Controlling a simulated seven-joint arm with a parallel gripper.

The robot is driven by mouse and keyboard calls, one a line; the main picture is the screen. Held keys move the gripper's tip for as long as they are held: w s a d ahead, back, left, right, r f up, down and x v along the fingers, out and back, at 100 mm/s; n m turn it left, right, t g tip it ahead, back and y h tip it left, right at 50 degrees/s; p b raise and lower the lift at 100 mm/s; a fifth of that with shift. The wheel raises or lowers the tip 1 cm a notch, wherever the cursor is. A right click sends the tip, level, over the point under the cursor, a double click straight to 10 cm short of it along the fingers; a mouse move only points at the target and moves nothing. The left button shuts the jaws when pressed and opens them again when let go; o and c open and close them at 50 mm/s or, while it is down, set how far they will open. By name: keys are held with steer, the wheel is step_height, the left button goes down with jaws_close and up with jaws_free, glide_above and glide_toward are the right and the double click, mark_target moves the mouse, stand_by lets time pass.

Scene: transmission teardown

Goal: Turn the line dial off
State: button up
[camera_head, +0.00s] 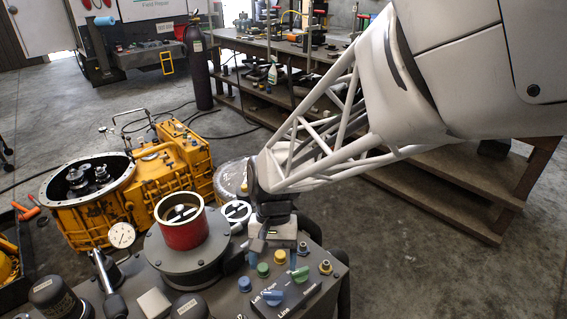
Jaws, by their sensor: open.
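A dark control box (305,292) with printed labels, one reading "Line", stands at the front right of the bench. It carries a blue dial (273,297) and a teal dial (301,274). I cannot tell for certain which of them is the line dial, nor their exact settings. My gripper (280,249) is open and empty, hanging just behind and above the buttons and the dials, apart from both dials. My arm comes in from the upper right. The gripper's fingertips are small and partly hidden.
A red cylinder (182,228) on a round grey base and a dial gauge (122,235) stand left. The yellow transmission housing (175,165) is behind; a wooden-topped workbench (450,165) stands right.

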mark_target(273, 293)
steer(key=shift+x, duration=3.85)
steer(key=c, duration=0.9)
